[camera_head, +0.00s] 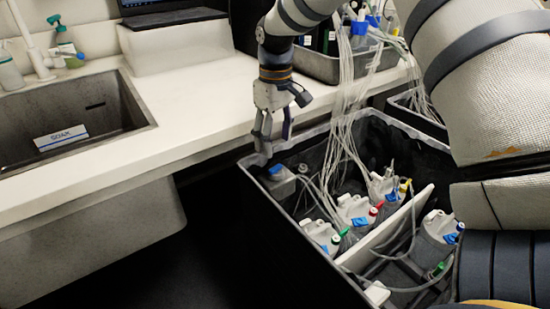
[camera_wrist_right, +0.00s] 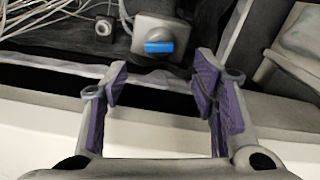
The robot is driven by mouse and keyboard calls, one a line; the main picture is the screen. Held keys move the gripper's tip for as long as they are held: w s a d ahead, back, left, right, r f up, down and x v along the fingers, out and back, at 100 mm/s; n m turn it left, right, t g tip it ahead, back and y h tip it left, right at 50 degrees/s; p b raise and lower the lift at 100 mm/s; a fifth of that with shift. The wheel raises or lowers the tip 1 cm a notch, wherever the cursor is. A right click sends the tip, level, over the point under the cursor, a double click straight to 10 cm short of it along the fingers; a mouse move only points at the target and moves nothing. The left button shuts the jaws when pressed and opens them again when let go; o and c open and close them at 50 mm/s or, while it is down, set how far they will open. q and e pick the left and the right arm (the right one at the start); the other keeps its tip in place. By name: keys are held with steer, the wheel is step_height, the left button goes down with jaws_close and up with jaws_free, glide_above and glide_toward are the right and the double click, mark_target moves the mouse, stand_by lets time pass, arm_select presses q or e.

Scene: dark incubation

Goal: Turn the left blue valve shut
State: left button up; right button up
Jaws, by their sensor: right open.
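The left blue valve (camera_head: 276,170) is a small blue handle on a grey block at the near-left rim of the black bin (camera_head: 262,214). In the right wrist view the blue valve handle (camera_wrist_right: 159,47) lies crosswise, beyond the fingertips and roughly centred between them. My right gripper (camera_head: 274,146) points down just above the valve in the head view. Its purple-padded fingers (camera_wrist_right: 160,85) are open with nothing between them, and they look apart from the handle. My left gripper is not in view.
The bin holds several white bottles (camera_head: 355,212) with coloured caps, clear tubing and a white divider (camera_head: 385,232). The white counter (camera_head: 185,105) borders it at left, with a sink (camera_head: 122,106). A grey tray (camera_head: 325,67) with tubes and bottles stands behind.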

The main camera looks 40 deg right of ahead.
mark_target(275, 167)
step_height(275, 167, down, 8)
steer(key=shift+r, duration=0.15)
steer(key=c, duration=1.2)
steer(key=shift+o, duration=0.2)
steer(key=shift+r+m, duration=0.3)
steer(key=shift+m, duration=0.3)
steer(key=shift+f+m, duration=0.1)
steer(key=shift+m, duration=0.4)
steer(key=shift+f, duration=0.15)
